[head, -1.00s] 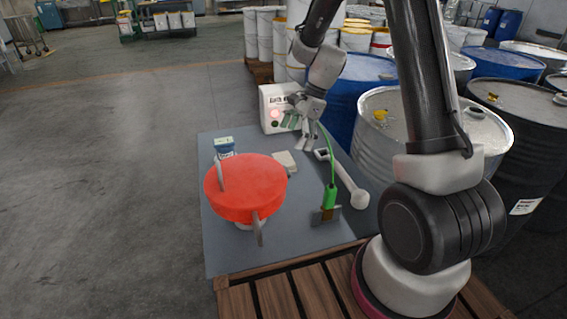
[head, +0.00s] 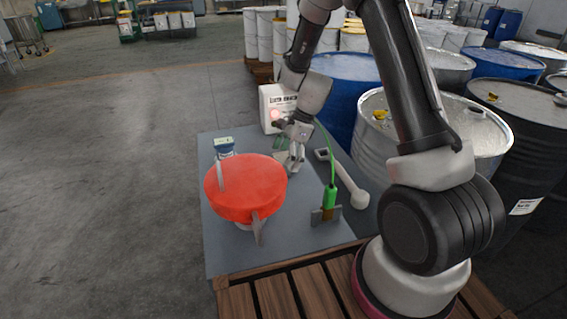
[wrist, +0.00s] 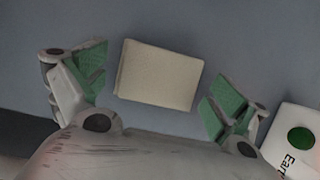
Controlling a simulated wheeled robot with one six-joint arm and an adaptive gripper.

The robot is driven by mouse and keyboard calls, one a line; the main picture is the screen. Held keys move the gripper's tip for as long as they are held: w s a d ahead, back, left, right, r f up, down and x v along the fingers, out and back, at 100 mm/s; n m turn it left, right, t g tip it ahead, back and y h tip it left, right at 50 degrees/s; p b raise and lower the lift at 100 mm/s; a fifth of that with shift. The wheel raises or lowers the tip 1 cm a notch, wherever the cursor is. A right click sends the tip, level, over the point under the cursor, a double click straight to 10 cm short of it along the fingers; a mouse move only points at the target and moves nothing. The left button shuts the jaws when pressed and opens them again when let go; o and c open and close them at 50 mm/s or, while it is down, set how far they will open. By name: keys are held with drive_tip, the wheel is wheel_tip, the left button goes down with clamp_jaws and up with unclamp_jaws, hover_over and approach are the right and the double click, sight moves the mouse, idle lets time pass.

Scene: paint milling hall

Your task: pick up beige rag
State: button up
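The beige rag (wrist: 158,75) is a folded, flat rectangle on the grey table top. In the wrist view it lies between the two green-padded fingers of my gripper (wrist: 158,84), with a gap on each side. My gripper is open and does not touch the rag there. In the head view my gripper (head: 290,162) is low over the table and hides most of the rag. How high the fingers are above the table is hard to tell.
A red round lid-like object with handles (head: 245,188) stands close left of my gripper. Drums (head: 343,95) stand beyond the table's right side.

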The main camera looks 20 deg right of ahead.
sight(285, 159)
drive_tip(key=c, duration=0.7)
wheel_tip(285, 159, up, 10)
drive_tip(key=shift+r, duration=0.1)
